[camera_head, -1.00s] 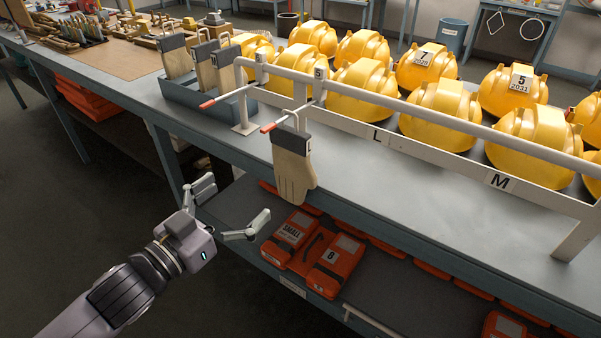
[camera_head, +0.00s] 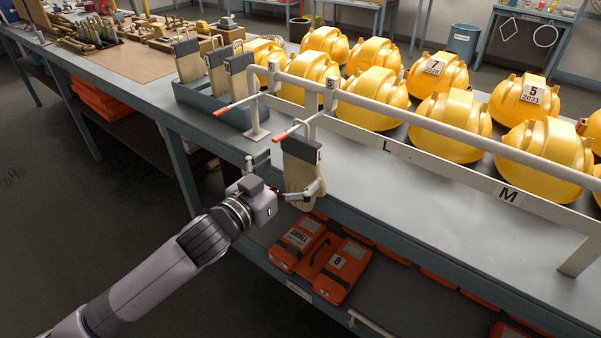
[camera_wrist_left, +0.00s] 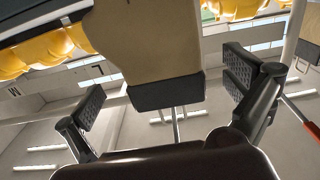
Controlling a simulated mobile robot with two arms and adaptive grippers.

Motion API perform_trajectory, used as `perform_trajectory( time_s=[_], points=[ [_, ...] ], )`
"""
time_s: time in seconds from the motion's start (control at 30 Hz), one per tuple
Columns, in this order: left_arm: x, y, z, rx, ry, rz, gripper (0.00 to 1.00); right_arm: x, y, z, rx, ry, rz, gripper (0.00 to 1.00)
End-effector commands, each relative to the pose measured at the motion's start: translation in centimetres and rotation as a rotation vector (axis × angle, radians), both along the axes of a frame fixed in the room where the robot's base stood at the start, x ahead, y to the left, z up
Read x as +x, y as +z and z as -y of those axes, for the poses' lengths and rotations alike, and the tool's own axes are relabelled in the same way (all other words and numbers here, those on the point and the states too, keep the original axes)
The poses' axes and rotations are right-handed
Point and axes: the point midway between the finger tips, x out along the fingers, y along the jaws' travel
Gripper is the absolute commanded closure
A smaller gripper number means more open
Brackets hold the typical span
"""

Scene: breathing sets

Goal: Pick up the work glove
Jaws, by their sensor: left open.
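The work glove (camera_head: 299,178) is tan with a dark cuff and hangs by a wire loop from a red-tipped hook on the rail at the table's front edge. My left gripper (camera_head: 291,178) is open at the glove, with one finger to its left and the other in front of its right lower part. In the left wrist view the glove (camera_wrist_left: 148,45) lies between the two spread fingers of the gripper (camera_wrist_left: 165,90), its dark cuff near the palm. A gap shows on each side of the cuff. My right gripper is not in view.
Yellow helmets (camera_head: 452,120) stand behind the white rail (camera_head: 400,120). More gloves (camera_head: 215,70) stand in a grey-blue bin (camera_head: 195,97) at the left. A second red-tipped hook (camera_head: 235,105) sticks out nearby. Orange cases (camera_head: 320,260) lie on the lower shelf.

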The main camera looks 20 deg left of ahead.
Motion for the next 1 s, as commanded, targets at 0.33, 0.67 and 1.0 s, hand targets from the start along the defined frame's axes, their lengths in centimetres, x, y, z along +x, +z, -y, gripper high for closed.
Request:
perform_trajectory(
  time_s=[0.33, 0.67, 1.0],
  points=[
    [3.5, 0.1, 1.2, 0.000, 0.001, -0.001, 0.00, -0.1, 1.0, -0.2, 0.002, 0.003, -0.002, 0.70],
    [3.4, 0.1, 1.2, 0.000, 0.001, 0.000, 0.11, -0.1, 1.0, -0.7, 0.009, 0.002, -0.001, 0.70],
    [3.4, 0.1, 1.2, 0.000, 0.001, 0.000, 0.33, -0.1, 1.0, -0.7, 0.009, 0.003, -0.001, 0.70]
  ],
)
